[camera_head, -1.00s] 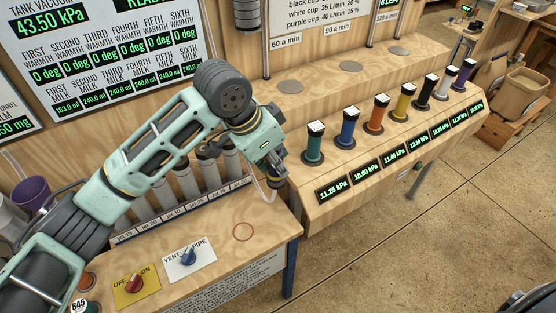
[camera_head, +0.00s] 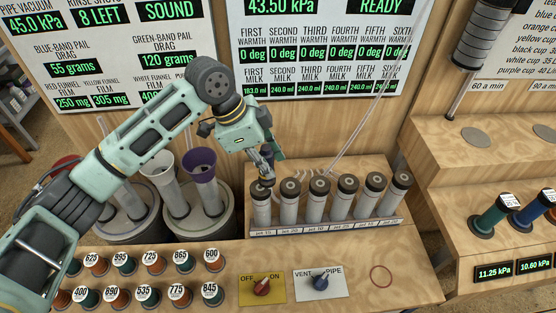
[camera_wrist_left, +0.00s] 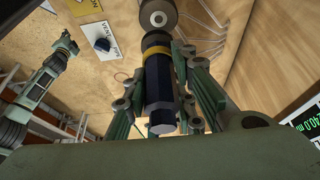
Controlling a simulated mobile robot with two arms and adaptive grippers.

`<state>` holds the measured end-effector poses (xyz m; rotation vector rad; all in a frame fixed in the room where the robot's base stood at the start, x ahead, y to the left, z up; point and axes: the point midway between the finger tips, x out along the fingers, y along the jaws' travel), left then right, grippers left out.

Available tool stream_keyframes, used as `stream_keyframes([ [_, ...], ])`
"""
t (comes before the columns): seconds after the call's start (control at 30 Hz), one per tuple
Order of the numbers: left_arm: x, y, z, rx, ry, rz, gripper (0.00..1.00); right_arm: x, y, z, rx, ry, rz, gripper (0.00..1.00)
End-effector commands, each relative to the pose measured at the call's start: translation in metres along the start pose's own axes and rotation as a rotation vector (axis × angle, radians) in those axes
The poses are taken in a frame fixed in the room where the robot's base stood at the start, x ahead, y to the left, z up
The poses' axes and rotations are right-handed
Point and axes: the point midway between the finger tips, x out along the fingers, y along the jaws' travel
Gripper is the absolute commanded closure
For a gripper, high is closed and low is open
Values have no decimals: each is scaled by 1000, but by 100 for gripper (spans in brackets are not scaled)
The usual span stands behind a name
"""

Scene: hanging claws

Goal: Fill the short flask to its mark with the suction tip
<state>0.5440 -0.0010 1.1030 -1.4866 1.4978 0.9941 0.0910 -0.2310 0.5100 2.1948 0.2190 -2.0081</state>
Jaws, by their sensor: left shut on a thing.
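My left gripper (camera_head: 267,165) is over the left end of a row of pale jars with dark, holed caps. In the left wrist view its fingers (camera_wrist_left: 166,95) are shut on a dark cylinder with a yellow band (camera_wrist_left: 158,85). The cylinder's far end is by a round, holed grey cap (camera_wrist_left: 158,16); I cannot tell whether they touch. The leftmost jar (camera_head: 262,210) stands close under the gripper. No flask or suction tip can be told for certain. My right arm shows in the left wrist view; its gripper (camera_wrist_left: 67,43) is too small to read.
Red (camera_head: 262,287) and blue (camera_head: 320,282) knobs sit on the bench in front of the jars. Numbered bobbins (camera_head: 150,262) fill the front left. A purple cup (camera_head: 201,168) stands behind left. Readout boards (camera_head: 310,50) hang behind. Bench front right is mostly clear.

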Motion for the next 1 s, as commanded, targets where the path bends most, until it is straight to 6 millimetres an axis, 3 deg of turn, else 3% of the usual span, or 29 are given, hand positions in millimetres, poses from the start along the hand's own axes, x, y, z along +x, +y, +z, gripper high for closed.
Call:
stream_keyframes([
  [0.5,-3,-1,5,20,5,5,100,-2,4,8,1,-12,4,60],
  [0.7,-6,0,4,22,6,7,100,-16,6,7,0,-12,6,60],
  [0.8,8,0,9,23,4,7,100,-10,6,6,0,-9,7,60],
  [1.0,12,-1,11,24,5,4,100,-9,5,3,0,-5,6,60],
])
